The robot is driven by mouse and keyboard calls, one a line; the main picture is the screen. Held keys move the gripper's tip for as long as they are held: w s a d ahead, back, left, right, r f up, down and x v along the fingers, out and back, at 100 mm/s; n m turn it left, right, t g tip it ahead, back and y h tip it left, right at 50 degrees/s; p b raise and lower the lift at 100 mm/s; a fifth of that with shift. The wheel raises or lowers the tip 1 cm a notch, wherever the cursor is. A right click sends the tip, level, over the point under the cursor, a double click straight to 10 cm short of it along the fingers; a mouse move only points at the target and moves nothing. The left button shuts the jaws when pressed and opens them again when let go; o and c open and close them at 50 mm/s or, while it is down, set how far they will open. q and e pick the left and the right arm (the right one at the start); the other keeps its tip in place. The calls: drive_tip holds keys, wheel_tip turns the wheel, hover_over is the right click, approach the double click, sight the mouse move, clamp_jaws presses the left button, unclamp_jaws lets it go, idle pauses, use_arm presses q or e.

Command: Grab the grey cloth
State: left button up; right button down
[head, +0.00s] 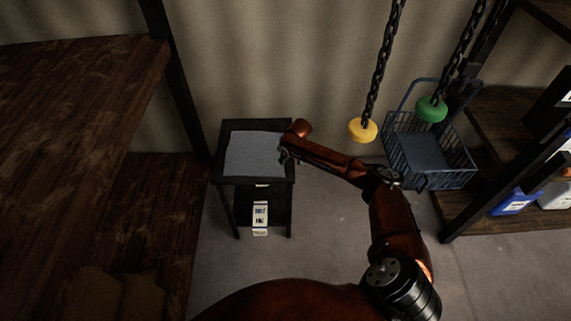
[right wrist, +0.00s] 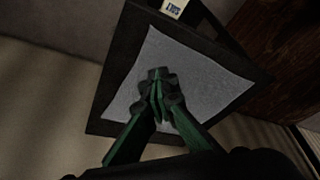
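The grey cloth (head: 252,155) lies spread flat on top of a small black stand (head: 256,180) in the head view. My right gripper (head: 286,155) is at the right edge of the stand's top, small and dark there. In the right wrist view, the cloth (right wrist: 205,80) lies flat beneath my right gripper (right wrist: 158,78). Its green fingers come together over the cloth, with no fold of cloth visible between them. I cannot tell whether the fingertips touch the cloth. My left gripper is not in view.
A white labelled box (head: 260,214) stands on the stand's lower shelf. A yellow disc (head: 362,130) and a green disc (head: 431,109) hang on chains at the right. Behind is a blue basket (head: 440,178). Wooden shelving (head: 80,80) stands at the left.

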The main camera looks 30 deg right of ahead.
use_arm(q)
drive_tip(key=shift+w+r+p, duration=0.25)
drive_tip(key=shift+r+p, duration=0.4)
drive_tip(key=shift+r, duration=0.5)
use_arm(e)
wheel_tip(320, 180, up, 3)
drive_tip(key=shift+f, duration=0.15)
drive_tip(key=c, duration=2.7)
unclamp_jaws()
drive_tip(key=shift+c, duration=0.2)
drive_tip(key=o, duration=1.6)
